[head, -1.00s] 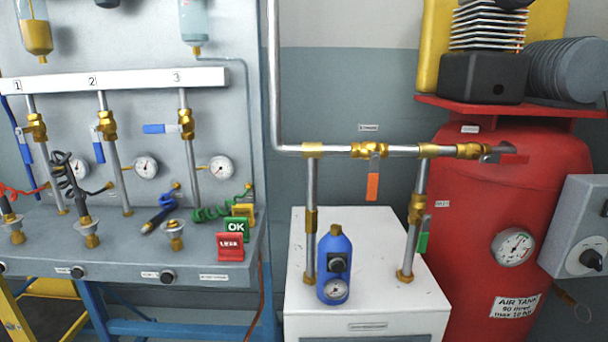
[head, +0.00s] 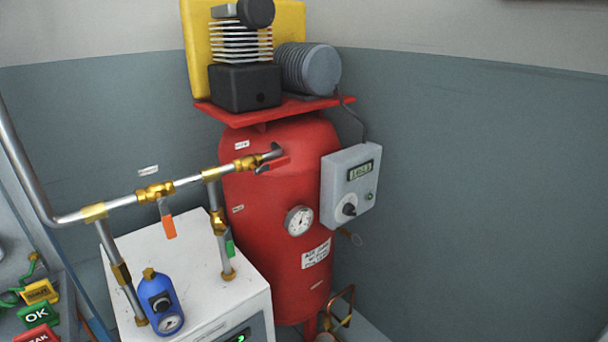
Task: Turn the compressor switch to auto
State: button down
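The compressor switch (head: 348,210) is a dark round knob with a light pointer. It sits low on the front of a grey control box (head: 334,187), right of the red air tank (head: 270,205). The box also has a small display (head: 360,171) and a small green button or lamp below it. The knob's markings are too small to read, so I cannot tell which position it points to. My gripper is not in view.
A white cabinet (head: 185,270) with pipes, valves and a blue bottle-shaped unit (head: 160,301) stands left of the tank. The compressor (head: 245,85) sits on top of the tank. The wall right of the control box is bare.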

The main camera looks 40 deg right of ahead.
aim_at(348, 208)
jog(key=i+l+z, duration=0.1)
jog(key=z, duration=0.25)
jog(key=i+l+z, duration=0.2)
jog(key=z, duration=0.2)
jog(key=i+l+z, duration=0.1)
jog(key=z, duration=0.25)
